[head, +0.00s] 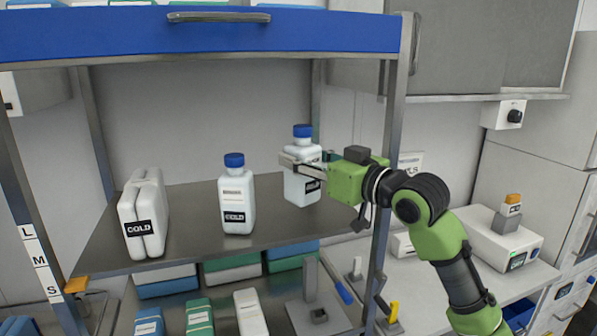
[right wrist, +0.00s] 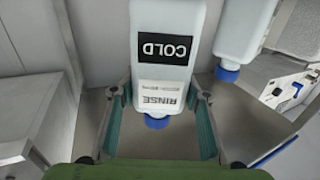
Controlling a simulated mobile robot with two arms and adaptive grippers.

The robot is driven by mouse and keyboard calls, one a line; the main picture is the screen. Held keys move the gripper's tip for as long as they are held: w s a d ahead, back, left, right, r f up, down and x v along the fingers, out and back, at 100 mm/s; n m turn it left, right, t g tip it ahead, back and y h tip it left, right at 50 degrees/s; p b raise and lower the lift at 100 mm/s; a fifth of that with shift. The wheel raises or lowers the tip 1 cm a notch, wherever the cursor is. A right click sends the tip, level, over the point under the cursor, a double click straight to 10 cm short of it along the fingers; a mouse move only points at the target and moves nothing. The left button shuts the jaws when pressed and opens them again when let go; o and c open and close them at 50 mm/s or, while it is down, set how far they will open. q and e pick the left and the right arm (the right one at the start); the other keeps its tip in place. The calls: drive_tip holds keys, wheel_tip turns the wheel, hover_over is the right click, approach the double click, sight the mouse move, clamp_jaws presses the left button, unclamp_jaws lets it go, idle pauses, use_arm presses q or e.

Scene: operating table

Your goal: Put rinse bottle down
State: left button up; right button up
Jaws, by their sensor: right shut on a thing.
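The rinse bottle (head: 303,188) is white with a blue cap and a black COLD label. It is upright at the right part of the metal shelf (head: 190,222). My right gripper (head: 302,166) reaches in from the right and is shut on its upper part. In the right wrist view the bottle (right wrist: 168,20) stands between the two fingers (right wrist: 160,97), with its RINSE and COLD labels upside down in the picture. Whether its base touches the shelf I cannot tell. My left gripper is not in view.
A second blue-capped COLD bottle (head: 236,207) stands to the left on the shelf, with a gap between. A white COLD pack (head: 145,214) is farther left. A metal post (head: 387,170) rises by my right arm. Boxes lie below. The shelf's front middle is clear.

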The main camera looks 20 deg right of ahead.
drive_tip(key=shift+w+a+f, duration=0.1)
drive_tip(key=shift+w+f, duration=0.25)
drive_tip(key=shift+w, duration=0.05)
drive_tip(key=f+p, duration=0.1)
drive_tip(key=f, duration=0.2)
drive_tip(key=shift+w+a+p, duration=0.15)
drive_tip(key=shift+w+p, duration=0.2)
drive_tip(key=shift+p, duration=0.05)
drive_tip(key=shift+s+f, duration=0.1)
drive_tip(key=shift+f, duration=0.25)
drive_tip(key=shift+f, duration=0.1)
drive_tip(key=shift+f, duration=0.15)
drive_tip(key=o, duration=1.6)
